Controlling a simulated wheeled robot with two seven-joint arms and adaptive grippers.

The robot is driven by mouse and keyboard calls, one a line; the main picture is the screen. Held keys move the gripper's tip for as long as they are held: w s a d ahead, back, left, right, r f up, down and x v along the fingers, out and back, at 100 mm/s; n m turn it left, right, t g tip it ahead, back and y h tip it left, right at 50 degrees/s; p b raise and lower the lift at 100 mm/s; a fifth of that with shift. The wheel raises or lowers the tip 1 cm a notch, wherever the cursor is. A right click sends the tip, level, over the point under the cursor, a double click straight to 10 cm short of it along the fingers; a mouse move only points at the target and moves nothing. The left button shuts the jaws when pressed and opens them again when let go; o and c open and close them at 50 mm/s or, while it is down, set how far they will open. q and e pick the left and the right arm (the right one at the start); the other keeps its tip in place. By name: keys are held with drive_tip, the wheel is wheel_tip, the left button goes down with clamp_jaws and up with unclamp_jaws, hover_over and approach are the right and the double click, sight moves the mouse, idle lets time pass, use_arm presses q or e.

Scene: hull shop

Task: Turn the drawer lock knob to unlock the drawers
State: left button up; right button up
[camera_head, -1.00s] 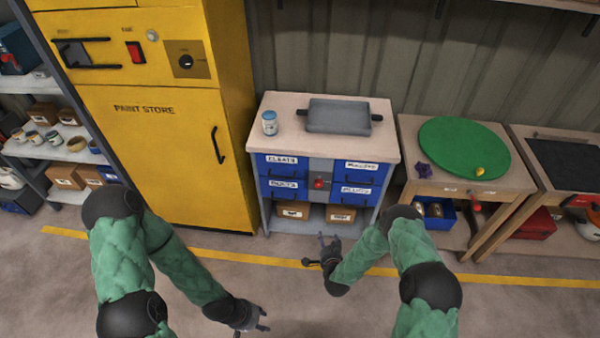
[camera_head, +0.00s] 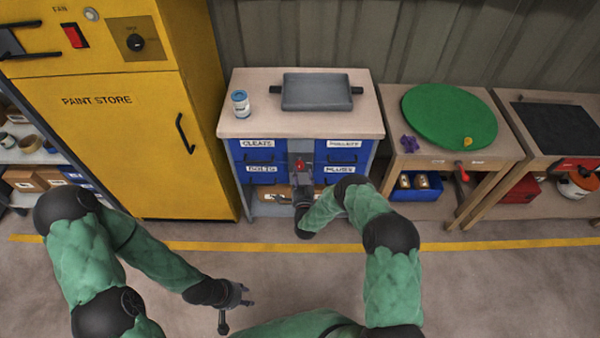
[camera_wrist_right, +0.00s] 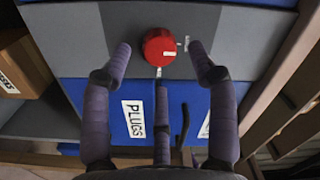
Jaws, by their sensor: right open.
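The red lock knob (camera_head: 301,165) sits on the grey centre panel of the drawer cabinet (camera_head: 232,128), between the blue drawers. In the right wrist view the round knob (camera_wrist_right: 159,46) has small pale marks beside and below it on the panel. My right gripper (camera_head: 300,181) is in front of the panel, just below the knob in the head view. In the right wrist view its spread fingers (camera_wrist_right: 160,58) stand either side of the knob, with the third finger below; they look apart from it. My left gripper (camera_head: 238,302) is open and empty, low over the floor.
A blue-labelled can (camera_head: 240,104) and a grey lidded tray (camera_head: 318,92) stand on the cabinet top. The yellow paint store (camera_head: 120,150) is at left. A bench with a green disc (camera_head: 449,117) is at right. The floor in front is clear.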

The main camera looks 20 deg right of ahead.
sight(299, 165)
drive_tip(key=shift+w+d+b, duration=0.15)
drive_tip(key=shift+w+b, duration=0.05)
drive_tip(key=shift+w, duration=0.5)
drive_tip(key=shift+w+d+b, duration=0.15)
drive_tip(key=shift+w, duration=0.55)
drive_tip(key=c, duration=1.1)
drive_tip(key=shift+c, duration=0.2)
